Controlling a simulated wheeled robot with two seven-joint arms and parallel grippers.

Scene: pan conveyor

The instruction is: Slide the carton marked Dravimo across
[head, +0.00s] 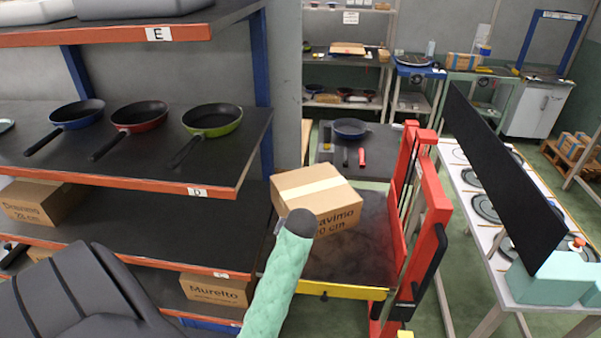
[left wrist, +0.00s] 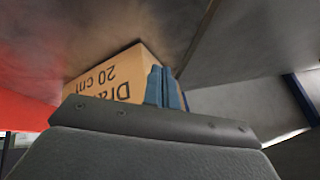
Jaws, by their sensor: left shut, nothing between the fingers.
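The carton marked Dravimo 20 cm (head: 332,200) is brown with pale tape along its top. In the head view it is upright on the dark platform (head: 345,265) of a red-framed stand, near its left side. Its lower left part is covered by a green padded bar. In the left wrist view the carton (left wrist: 120,75) shows with its lettering upside down. My left gripper (left wrist: 163,74) is shut and empty there, its blue fingers at the lettered side near the D; contact is unclear. The head view does not clearly show this gripper. My right gripper is not in view.
The green padded bar (head: 277,275) with a dark end rises before the carton. The rack (head: 150,243) at left holds pans, another Dravimo carton (head: 42,203) and a Murelto carton (head: 217,291). The red frame (head: 432,215) borders the platform's right side. The platform is bare before the carton.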

